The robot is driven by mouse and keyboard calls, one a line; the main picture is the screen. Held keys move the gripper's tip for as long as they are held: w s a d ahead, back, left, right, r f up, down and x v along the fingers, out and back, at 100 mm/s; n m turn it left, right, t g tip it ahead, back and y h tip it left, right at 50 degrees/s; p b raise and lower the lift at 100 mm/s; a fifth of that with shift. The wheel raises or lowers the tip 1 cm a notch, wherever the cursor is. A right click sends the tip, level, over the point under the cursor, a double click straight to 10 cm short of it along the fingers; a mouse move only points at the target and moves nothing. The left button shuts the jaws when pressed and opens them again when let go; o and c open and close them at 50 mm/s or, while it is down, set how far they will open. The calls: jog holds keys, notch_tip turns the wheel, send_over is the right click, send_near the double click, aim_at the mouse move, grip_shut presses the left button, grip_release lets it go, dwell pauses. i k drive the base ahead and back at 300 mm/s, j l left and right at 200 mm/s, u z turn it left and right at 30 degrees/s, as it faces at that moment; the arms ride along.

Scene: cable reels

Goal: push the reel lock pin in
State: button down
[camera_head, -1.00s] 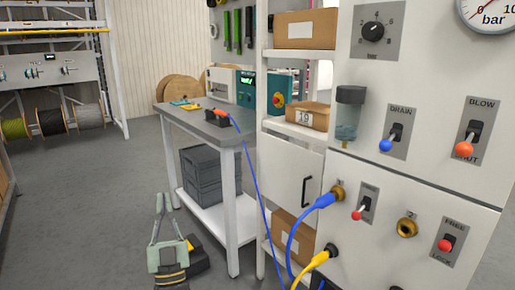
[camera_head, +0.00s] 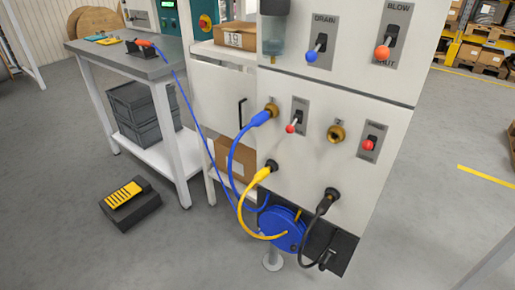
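A blue cable reel (camera_head: 283,228) hangs low on the front of the white panel (camera_head: 285,165), above a grey post. A small brass-coloured piece (camera_head: 299,213) shows at its upper right edge; I cannot tell if it is the lock pin. A red-knobbed switch (camera_head: 369,143) sits on the panel's right, on the plate that read FREE and LOCK a second ago. My gripper is not in view.
A blue plug (camera_head: 261,118), a yellow plug (camera_head: 262,174) and a black plug (camera_head: 330,196) sit in panel sockets, with cables hanging near the reel. A workbench (camera_head: 160,70) stands left. A dark box with a yellow top (camera_head: 126,195) lies on the floor.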

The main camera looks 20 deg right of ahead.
aim_at(322, 266)
jog(key=z, duration=1)
